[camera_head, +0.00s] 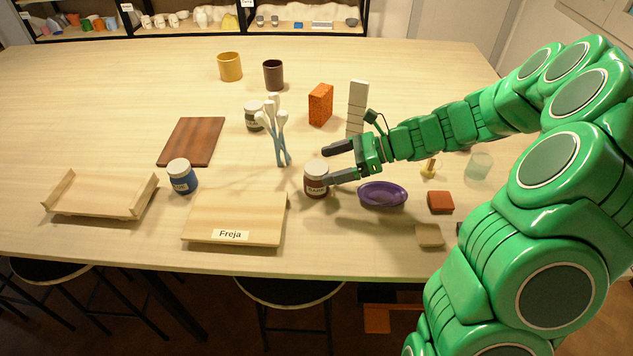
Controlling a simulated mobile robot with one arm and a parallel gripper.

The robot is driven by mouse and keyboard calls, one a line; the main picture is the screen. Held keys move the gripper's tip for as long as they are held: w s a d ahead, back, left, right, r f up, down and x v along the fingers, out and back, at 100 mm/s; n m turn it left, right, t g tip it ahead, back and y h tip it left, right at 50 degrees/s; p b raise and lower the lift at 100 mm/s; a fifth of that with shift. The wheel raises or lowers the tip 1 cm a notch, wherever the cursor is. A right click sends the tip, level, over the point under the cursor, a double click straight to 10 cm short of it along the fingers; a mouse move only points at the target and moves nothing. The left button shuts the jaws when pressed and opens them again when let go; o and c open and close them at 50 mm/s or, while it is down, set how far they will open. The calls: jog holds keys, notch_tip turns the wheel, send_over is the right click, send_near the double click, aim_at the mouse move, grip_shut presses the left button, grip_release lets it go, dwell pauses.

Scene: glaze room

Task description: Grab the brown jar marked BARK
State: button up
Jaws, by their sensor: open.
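The brown jar (316,184) has a white lid and a label that seems to read BARK. It stands upright on the table in front of the middle. My gripper (326,164) reaches in from the right with its fingers pointing left. Its fingers are apart. The near finger is beside the jar's right side at about lid height, and the far finger is behind the jar. I cannot tell whether the near finger touches the jar. Nothing is held.
A Freja board (235,219) lies left of the jar, and a purple bowl (382,195) sits close on its right. Tall light-tipped tools (281,150) stand behind it. A blue jar (182,177) and a grey-labelled jar (254,117) stand further left.

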aim_at(310, 172)
jog(key=shift+x, duration=3.2)
jog(key=shift+s+f, duration=0.1)
jog(key=shift+s, duration=0.05)
jog(key=c, duration=1.4)
jog(key=shift+d, duration=0.1)
